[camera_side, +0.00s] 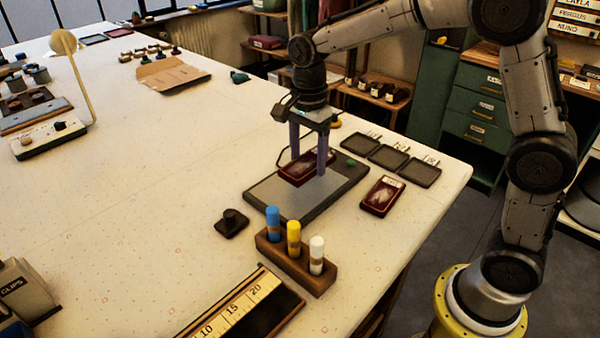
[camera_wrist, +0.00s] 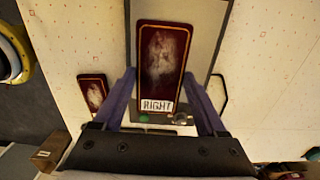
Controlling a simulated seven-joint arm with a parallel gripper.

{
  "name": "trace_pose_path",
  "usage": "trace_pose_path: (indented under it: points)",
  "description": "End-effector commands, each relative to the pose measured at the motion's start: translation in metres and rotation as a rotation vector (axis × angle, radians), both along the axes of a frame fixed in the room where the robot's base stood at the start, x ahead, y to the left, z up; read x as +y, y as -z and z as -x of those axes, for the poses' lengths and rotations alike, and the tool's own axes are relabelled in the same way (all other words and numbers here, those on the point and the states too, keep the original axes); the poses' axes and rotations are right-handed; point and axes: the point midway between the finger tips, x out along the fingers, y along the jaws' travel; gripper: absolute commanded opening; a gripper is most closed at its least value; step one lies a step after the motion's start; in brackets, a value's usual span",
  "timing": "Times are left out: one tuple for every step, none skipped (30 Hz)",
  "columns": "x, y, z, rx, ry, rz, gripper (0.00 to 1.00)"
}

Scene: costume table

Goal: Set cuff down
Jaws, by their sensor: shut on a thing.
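A dark red cuff (camera_side: 300,171) with a gold border, a pale worn patch and a label reading "RIGHT" is between the two purple fingers of my gripper (camera_side: 308,167). In the wrist view the cuff (camera_wrist: 162,52) lies lengthwise between the fingers, its label end towards my gripper. My gripper is shut on it by its long sides. The cuff is over the far part of a grey board with a dark frame (camera_side: 290,197). I cannot tell whether its underside touches the board. A second dark red cuff (camera_side: 382,196) lies on the table right of the board.
Several dark square trays (camera_side: 388,157) line the table's right edge behind the second cuff. A wooden rack (camera_side: 295,262) with blue, yellow and white sticks stands in front of the board. A dark knobbed block (camera_side: 232,223) sits to its left. The table's middle left is clear.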

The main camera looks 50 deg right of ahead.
Motion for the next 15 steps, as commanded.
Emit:
trace_pose_path:
  points:
    - [0.0,0.006,-0.005,0.002,0.0,0.0,0.1]
    - [0.001,0.009,-0.007,0.001,0.0,0.0,0.1]
    - [0.001,0.011,-0.009,0.001,0.0,0.0,0.1]
    - [0.001,0.013,-0.011,0.0,0.0,0.0,0.1]
    - [0.001,0.014,-0.012,-0.001,0.0,0.0,0.1]
    - [0.001,0.016,-0.014,-0.001,0.0,0.0,0.1]
    - [0.001,0.018,-0.015,-0.001,0.0,0.0,0.1]
    - [0.002,0.02,-0.017,0.0,0.0,0.0,0.1]
    - [0.002,0.025,-0.02,0.002,0.0,0.0,0.1]
    - [0.002,0.029,-0.022,0.003,0.0,0.0,0.1]
    - [0.002,0.034,-0.021,0.003,0.0,0.0,0.1]
    - [0.002,0.04,-0.02,0.004,0.0,0.0,0.1]
    - [0.002,0.044,-0.02,0.003,0.0,0.0,0.1]
    - [0.002,0.048,-0.02,0.003,0.0,0.0,0.1]
    - [0.002,0.051,-0.02,0.001,0.0,0.0,0.1]
